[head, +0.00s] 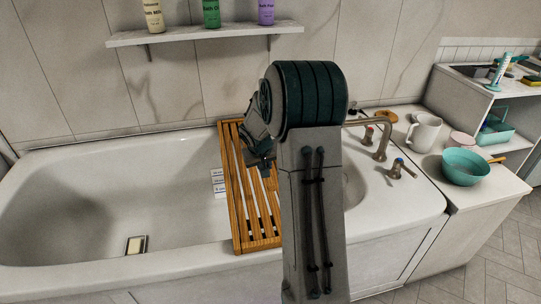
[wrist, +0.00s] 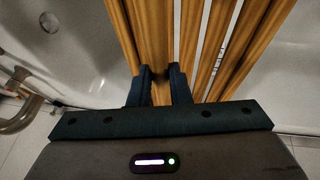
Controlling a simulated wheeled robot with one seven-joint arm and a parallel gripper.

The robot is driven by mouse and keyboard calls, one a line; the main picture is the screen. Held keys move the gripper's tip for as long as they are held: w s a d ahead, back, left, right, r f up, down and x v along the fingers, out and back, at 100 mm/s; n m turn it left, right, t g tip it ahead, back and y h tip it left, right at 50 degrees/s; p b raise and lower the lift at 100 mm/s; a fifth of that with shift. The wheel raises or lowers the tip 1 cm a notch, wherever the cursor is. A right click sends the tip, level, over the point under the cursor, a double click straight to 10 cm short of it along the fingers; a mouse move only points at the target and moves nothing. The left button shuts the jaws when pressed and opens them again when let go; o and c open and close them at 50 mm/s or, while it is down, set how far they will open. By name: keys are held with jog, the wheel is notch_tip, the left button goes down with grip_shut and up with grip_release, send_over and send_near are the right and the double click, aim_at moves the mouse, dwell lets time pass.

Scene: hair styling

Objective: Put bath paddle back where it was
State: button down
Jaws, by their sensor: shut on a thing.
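The bath paddle (head: 240,205), a slatted wooden rack, lies across the white bathtub from the back rim to the front rim. My gripper (head: 262,163) is at its right side, and my arm hides part of that edge in the head view. In the wrist view, the two dark fingers of my gripper (wrist: 160,80) are on either side of one wooden slat (wrist: 155,35), shut on it.
A metal tap (head: 381,145) stands on the tub's right rim. The counter to the right holds a white mug (head: 424,133) and a teal bowl (head: 465,168). A wall shelf (head: 200,36) with several bottles hangs above. A small block (head: 136,245) lies in the tub.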

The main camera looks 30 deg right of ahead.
jog(key=s+a+f, duration=0.1)
jog(key=s+a+f+b, duration=0.1)
jog(key=a, duration=0.1)
jog(key=shift+s+a+f, duration=0.15)
jog(key=shift+f, duration=0.25)
jog(key=shift+s+a+f+b, duration=0.1)
jog(key=shift+f+b, duration=0.25)
jog(key=shift+f, duration=0.25)
jog(key=shift+s+a+f+b, duration=0.1)
jog(key=shift+f+b, duration=0.2)
jog(key=shift+f, duration=0.8)
jog(key=c, duration=1.3)
grip_release()
jog(key=shift+c, duration=0.2)
jog(key=shift+f, duration=0.2)
